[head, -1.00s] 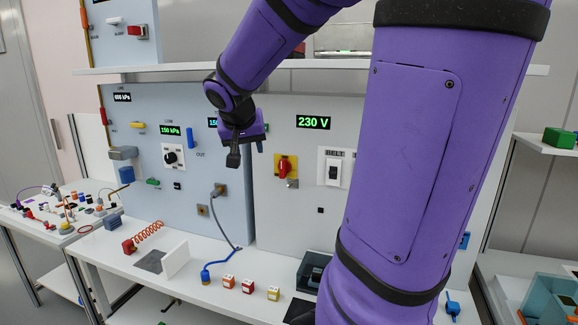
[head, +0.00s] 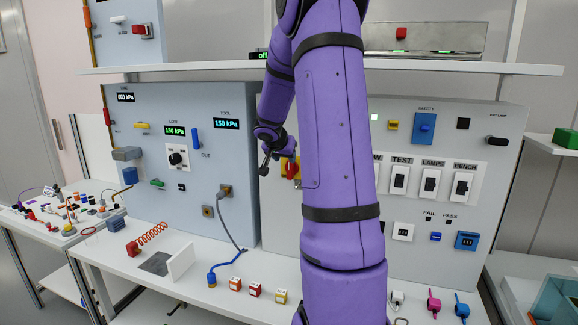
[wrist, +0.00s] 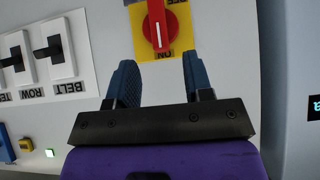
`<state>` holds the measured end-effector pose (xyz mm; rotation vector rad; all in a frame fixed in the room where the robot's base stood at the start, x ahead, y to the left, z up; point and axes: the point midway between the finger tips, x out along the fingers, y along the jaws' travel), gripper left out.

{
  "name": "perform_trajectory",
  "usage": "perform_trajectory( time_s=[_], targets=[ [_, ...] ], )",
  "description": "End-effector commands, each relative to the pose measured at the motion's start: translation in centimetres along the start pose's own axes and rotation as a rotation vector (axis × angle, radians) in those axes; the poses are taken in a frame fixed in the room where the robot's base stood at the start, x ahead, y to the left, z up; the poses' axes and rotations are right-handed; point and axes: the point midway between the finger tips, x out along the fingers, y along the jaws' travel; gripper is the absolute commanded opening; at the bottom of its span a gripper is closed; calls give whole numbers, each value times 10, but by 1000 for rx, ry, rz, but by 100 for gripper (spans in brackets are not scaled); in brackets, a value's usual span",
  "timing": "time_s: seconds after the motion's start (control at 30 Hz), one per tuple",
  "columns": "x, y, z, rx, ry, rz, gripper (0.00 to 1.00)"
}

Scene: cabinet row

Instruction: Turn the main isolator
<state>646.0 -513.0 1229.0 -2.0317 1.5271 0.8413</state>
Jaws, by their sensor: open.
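The main isolator is a red rotary knob (wrist: 156,22) on a yellow plate (wrist: 181,36) in the wrist view. An ON label sits at the plate's near edge, and part of another label shows at its top right. The white mark on the knob points down the picture, towards ON. My gripper (wrist: 158,66) is open and empty, its two blue-grey fingertips just short of the knob, one to each side of its line. In the head view the red knob (head: 291,170) is partly hidden by my arm, with my gripper (head: 266,164) just left of it.
White rocker switches (head: 430,184) line the panel right of my arm; two also show at left in the wrist view (wrist: 60,48). A shelf (head: 200,68) runs above.

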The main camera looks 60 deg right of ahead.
Motion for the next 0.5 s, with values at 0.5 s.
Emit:
perform_trajectory(
  time_s=[0.5],
  targets=[
    [62, 0, 0, -1, -1, 0, 47]
  ],
)
